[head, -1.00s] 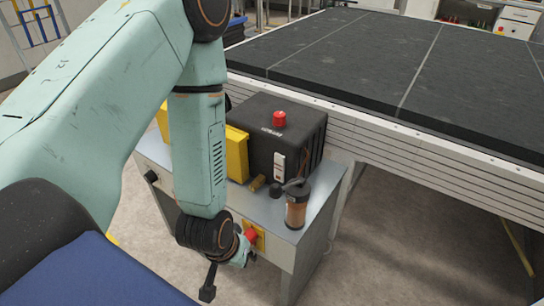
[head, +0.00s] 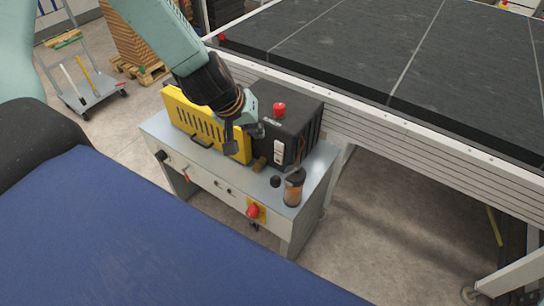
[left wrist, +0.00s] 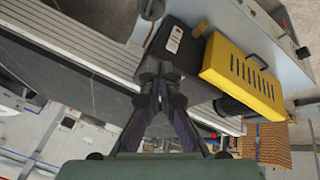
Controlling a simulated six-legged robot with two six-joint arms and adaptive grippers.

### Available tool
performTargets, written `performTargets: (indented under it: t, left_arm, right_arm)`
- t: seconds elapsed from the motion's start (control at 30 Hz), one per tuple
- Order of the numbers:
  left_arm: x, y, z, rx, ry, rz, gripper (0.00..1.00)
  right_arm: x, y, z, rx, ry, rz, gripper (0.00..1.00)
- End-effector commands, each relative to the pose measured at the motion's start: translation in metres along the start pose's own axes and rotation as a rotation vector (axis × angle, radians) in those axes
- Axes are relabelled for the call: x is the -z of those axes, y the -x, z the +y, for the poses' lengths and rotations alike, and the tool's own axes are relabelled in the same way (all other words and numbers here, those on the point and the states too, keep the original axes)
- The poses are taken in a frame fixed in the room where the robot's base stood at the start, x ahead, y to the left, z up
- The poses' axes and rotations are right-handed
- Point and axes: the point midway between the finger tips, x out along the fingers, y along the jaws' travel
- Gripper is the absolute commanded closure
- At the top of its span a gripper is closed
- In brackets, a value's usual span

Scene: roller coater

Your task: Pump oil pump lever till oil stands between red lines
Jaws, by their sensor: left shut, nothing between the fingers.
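The oil pump (head: 294,188) stands on the front right of the cabinet top, a small clear cylinder with a dark cap and brownish oil inside. Its lever ends in a black knob (head: 275,181) just left of the cylinder. The red lines and exact oil level are too small to tell. My left gripper (head: 240,142) is shut and empty, above the cabinet between the yellow cover and black box, behind and left of the knob and apart from it. In the left wrist view its fingers (left wrist: 160,82) point towards the black box. My right gripper is not in view.
The black box (head: 301,132) with a red button (head: 279,109) stands behind the pump. A yellow cover (head: 205,125) is left of it. The cabinet (head: 215,172) has a red switch (head: 253,211) in front. A long dark-topped table (head: 400,70) runs behind.

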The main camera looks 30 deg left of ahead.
Motion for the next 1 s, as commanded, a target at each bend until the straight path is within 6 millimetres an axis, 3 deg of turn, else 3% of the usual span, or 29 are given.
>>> performTargets:
  t: [0.2, 0.67, 1.0]
  left_arm:
    - [-0.014, -0.005, 0.003, -0.023, -0.068, -0.065, 1.00]
    - [-0.014, -0.007, 0.003, -0.021, -0.076, -0.063, 1.00]
    - [-0.014, -0.023, 0.002, -0.019, -0.079, -0.061, 1.00]
  right_arm:
    - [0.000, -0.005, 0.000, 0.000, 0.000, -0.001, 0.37]
    - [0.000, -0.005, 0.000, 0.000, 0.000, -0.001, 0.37]
    - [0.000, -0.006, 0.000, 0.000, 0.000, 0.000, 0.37]
